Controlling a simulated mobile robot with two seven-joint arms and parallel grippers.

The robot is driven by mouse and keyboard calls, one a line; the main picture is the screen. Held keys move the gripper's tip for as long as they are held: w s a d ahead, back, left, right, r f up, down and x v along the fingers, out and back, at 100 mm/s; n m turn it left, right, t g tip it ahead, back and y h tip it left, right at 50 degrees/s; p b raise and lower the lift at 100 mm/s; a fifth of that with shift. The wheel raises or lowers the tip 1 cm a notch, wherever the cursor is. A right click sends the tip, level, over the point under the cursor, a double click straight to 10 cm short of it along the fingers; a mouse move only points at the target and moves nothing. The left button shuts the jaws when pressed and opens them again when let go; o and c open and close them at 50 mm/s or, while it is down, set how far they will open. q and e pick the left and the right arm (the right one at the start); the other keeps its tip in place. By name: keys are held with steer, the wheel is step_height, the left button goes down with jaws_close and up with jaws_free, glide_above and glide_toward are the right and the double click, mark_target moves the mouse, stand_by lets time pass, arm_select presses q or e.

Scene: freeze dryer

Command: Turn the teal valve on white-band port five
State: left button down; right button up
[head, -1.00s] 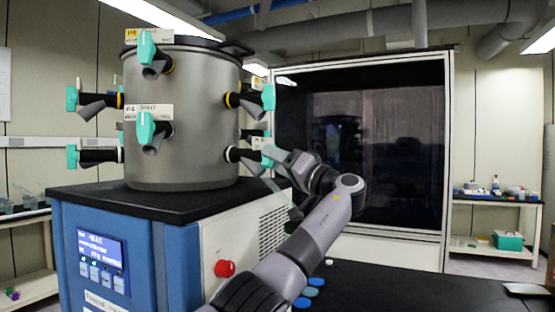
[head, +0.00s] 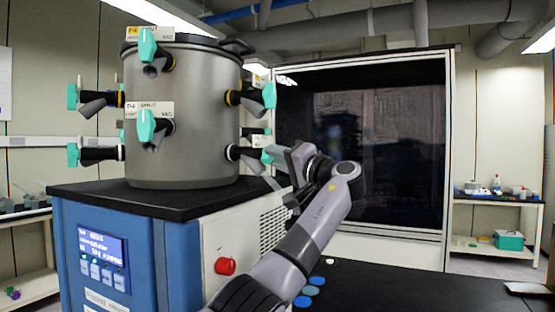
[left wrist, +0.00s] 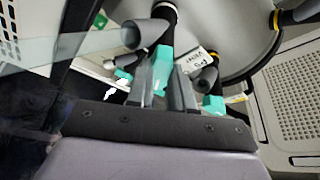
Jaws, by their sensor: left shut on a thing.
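A steel drum chamber (head: 195,110) carries ports with teal valves. The lower right port (head: 238,153) has a white band, and a teal valve handle (head: 267,156) at its outer end. My left gripper (head: 272,167) is at this handle, coming from the right, and is shut on it. In the left wrist view the teal handle (left wrist: 162,68) sits between the two fingers (left wrist: 160,92). The port label there is tilted and its number is hard to read. My right gripper is not in view.
Other teal valves surround the drum, including the front lower one (head: 146,125) and the upper right one (head: 269,95). The drum stands on a blue and white cabinet (head: 185,245) with a red knob (head: 225,267). A dark glass-fronted enclosure (head: 400,150) stands behind my arm.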

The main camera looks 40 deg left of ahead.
arm_select(q)
steer(key=shift+r+m, duration=0.1)
steer(key=shift+m, duration=0.4)
steer(key=c, duration=1)
jaws_free()
steer(key=shift+d, duration=0.1)
steer(key=shift+d, duration=0.1)
steer(key=b+v, duration=0.2)
steer(key=v, duration=0.5)
